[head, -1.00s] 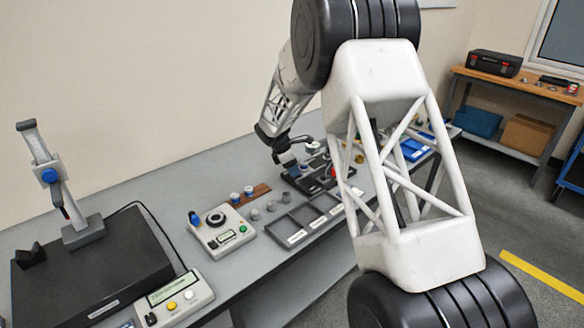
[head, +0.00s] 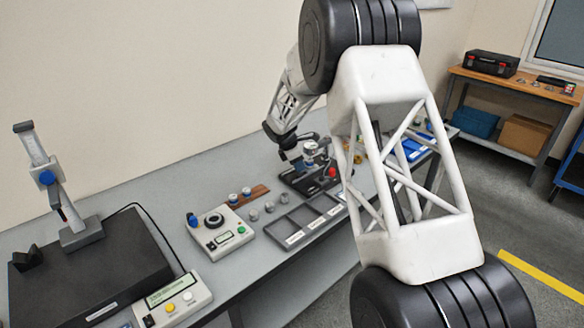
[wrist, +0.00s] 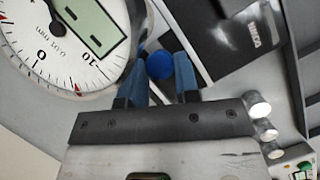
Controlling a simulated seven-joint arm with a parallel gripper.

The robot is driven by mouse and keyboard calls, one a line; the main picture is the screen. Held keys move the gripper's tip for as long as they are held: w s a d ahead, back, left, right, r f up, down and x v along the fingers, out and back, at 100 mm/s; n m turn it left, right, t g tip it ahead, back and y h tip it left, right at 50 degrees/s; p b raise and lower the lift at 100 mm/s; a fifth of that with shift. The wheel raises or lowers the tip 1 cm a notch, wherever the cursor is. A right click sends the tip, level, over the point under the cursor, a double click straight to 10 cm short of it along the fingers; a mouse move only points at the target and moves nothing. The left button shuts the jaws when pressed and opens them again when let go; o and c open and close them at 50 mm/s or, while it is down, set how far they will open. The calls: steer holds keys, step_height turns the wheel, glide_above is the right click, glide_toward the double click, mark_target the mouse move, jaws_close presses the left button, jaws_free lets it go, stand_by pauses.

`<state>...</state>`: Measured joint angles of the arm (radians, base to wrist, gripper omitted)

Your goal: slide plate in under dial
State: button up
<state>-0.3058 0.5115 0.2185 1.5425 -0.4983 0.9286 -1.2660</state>
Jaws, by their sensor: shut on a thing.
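The dial (wrist: 62,45) is large at the upper left of the wrist view, its white face and display showing. In the head view the dial (head: 311,147) stands over a dark base (head: 297,184) with a red knob (head: 333,172). My gripper (wrist: 161,72) has blue fingers close beside the dial's rim. It is shut on a blue round knob (wrist: 159,65) that shows between the fingers. In the head view my gripper (head: 288,155) is just left of the dial, small and partly hidden. I cannot make out the plate clearly in either view.
A dark labelled block (wrist: 235,45) lies beyond the fingers in the wrist view. Left of the dial are small metal cylinders (head: 269,207), a grey tray (head: 285,238) and a control box (head: 222,232). A tall stand (head: 50,180) is at far left. My own arm hides the bench's right part.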

steer(key=shift+w+d+r, duration=0.1)
steer(key=shift+w+d, duration=0.1)
steer(key=shift+w, duration=0.05)
steer(key=o, duration=0.9)
steer(key=shift+r, duration=0.1)
steer(key=shift+v, duration=3.8)
